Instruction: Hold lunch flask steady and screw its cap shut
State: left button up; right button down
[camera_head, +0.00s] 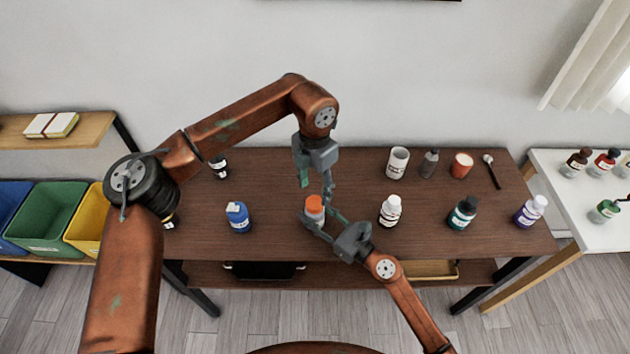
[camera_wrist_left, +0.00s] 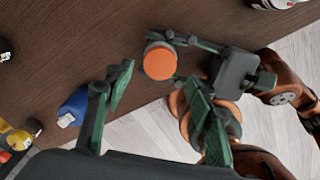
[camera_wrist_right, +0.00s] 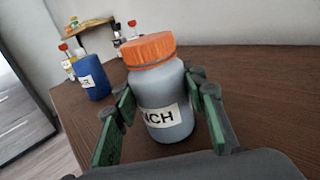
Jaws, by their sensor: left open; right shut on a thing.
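The lunch flask (camera_wrist_right: 165,115) is a grey bottle with a label ending in "NCH". It stands upright near the front middle of the table in the head view (camera_head: 314,218). Its orange cap (camera_wrist_right: 148,48) sits level on top; how tightly cannot be told. My right gripper (camera_head: 319,217) is shut on the flask body, one finger on each side. My left gripper (camera_head: 315,184) is open and empty, pointing down above the flask. In the left wrist view the cap (camera_wrist_left: 159,63) shows beyond my left fingertips, not between them.
A blue bottle (camera_head: 238,217) stands left of the flask and a white bottle (camera_head: 390,211) to its right. Teal (camera_head: 462,214) and purple (camera_head: 531,211) bottles are farther right.

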aim_at(315, 202)
pick_arm(q)
jog(key=shift+f, duration=2.7)
jog(key=c, duration=1.2)
jog(key=o, duration=1.3)
jog(key=shift+o, duration=0.2)
notch_tip(315, 202, up, 12)
